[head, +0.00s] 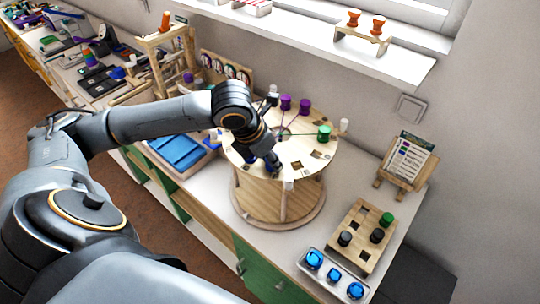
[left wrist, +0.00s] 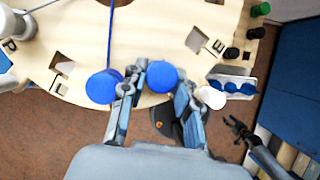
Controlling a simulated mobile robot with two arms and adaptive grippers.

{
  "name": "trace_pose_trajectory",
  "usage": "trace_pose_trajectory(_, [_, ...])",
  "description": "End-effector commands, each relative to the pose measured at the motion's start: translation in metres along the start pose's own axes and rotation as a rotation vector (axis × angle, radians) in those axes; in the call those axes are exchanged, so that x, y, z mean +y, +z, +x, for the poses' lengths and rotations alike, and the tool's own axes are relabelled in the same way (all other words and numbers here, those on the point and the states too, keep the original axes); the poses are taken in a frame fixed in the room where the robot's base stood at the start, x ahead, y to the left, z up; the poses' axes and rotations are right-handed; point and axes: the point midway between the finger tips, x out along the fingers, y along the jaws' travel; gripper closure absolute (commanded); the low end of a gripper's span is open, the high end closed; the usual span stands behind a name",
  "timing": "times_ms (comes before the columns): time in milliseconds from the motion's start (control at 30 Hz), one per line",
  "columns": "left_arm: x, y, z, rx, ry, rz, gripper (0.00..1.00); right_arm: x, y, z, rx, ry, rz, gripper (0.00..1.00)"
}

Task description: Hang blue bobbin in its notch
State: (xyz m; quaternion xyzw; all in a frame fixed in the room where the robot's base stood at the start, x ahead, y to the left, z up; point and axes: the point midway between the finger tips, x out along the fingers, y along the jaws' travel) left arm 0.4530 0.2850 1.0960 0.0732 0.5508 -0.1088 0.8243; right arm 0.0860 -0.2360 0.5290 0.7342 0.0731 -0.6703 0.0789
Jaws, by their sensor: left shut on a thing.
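My left gripper (left wrist: 157,88) is shut on a blue bobbin (left wrist: 162,77), seen from above at the front rim of the round wooden board (left wrist: 150,35). A second blue bobbin (left wrist: 103,86) is just left of the gripper, with a blue thread running up from it across the board. Square notches, one beside a letter B (left wrist: 218,46), are cut in the board. In the head view my left gripper (head: 272,160) is over the board's near edge, hiding the held bobbin. My right gripper (left wrist: 238,130) hangs low and empty, fingers apart, in the left wrist view.
Purple bobbins (head: 304,105) and a green bobbin (head: 324,133) stand at the board's far side. A wooden rack (head: 356,246), a tray of blue bobbins (head: 314,260) and a card on a stand (head: 408,160) are to the right. A white peg (left wrist: 212,97) is beside the gripper.

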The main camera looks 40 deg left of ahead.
Motion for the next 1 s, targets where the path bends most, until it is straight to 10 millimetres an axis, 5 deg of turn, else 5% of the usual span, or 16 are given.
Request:
trace_pose_trajectory(233, [0.000, -0.001, 0.002, 0.000, 0.000, -0.001, 1.00, 0.000, 0.000, 0.000, 0.000, 0.000, 0.000, 0.61])
trace_pose_trajectory(267, [0.000, -0.001, 0.002, -0.001, 0.000, -0.001, 0.63, 0.000, 0.000, 0.000, 0.000, 0.000, 0.000, 0.61])
trace_pose_trajectory(300, [0.000, -0.001, 0.002, 0.000, 0.000, -0.001, 0.60, 0.000, 0.000, 0.000, 0.000, 0.000, 0.000, 0.61])
trace_pose_trajectory(667, [0.000, 0.001, -0.003, -0.001, 0.000, -0.001, 0.60, -0.001, 0.000, 0.001, 0.000, -0.001, 0.000, 0.61])
trace_pose_trajectory(1000, [0.001, 0.001, -0.065, -0.006, 0.004, 0.001, 0.60, -0.002, 0.000, 0.007, 0.001, -0.002, 0.000, 0.61])
